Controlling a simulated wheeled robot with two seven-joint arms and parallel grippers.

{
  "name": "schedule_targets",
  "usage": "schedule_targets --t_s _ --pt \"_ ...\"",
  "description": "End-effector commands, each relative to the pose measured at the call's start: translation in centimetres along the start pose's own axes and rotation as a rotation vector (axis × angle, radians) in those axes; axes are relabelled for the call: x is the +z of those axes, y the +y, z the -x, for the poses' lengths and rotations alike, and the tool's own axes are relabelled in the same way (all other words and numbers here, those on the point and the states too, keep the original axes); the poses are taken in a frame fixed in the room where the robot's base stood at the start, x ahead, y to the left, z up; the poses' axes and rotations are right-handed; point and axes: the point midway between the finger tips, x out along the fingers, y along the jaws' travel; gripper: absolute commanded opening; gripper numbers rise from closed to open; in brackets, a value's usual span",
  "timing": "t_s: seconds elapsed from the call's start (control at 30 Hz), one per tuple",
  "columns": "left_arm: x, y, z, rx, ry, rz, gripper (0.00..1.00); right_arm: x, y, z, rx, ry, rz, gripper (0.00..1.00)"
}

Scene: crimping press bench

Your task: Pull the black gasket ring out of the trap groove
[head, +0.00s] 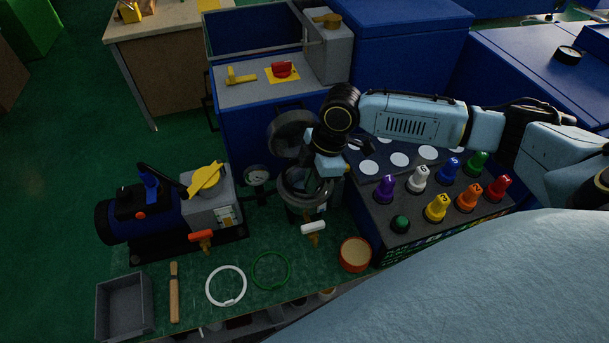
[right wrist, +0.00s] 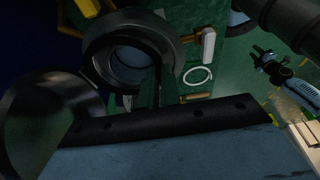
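The metal trap (head: 308,196) stands open on the bench, with its round dark lid (head: 292,131) swung up behind it. In the right wrist view, the trap's dark round rim (right wrist: 100,50) surrounds a bluish opening. I cannot make out the black gasket ring apart from this dark rim. My right gripper (head: 321,184) points down at the trap's mouth. In the right wrist view, its dark fingers (right wrist: 156,88) are at the near edge of the rim; their gap and any ring between them are unclear. My left gripper (right wrist: 263,54) shows small and far off in the right wrist view only.
A white ring (head: 226,286) and a green ring (head: 272,270) lie on the bench front, with a wooden stick (head: 174,292) and a grey tray (head: 124,308). An orange-rimmed tin (head: 355,254) stands front right. A knob panel (head: 430,205) and blue pump (head: 145,214) flank the trap.

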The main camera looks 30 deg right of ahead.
Motion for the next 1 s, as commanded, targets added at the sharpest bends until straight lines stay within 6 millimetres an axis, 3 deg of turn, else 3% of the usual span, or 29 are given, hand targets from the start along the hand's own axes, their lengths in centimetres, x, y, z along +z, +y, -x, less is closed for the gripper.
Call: schedule_targets --t_s 0.37,0.73,1.0 --pt "0.0 0.0 -0.1 0.0 0.001 0.0 0.36 -0.2 -0.3 0.8 0.001 0.001 0.0 0.0" --pt "-0.2 0.0 0.1 0.0 0.003 0.001 0.36 -1.9 -0.3 6.8 0.004 0.002 0.001 0.0" --pt "-0.3 0.0 -0.3 0.0 0.004 0.0 0.36 -1.8 -6.1 6.7 -0.003 -0.001 0.004 0.0"
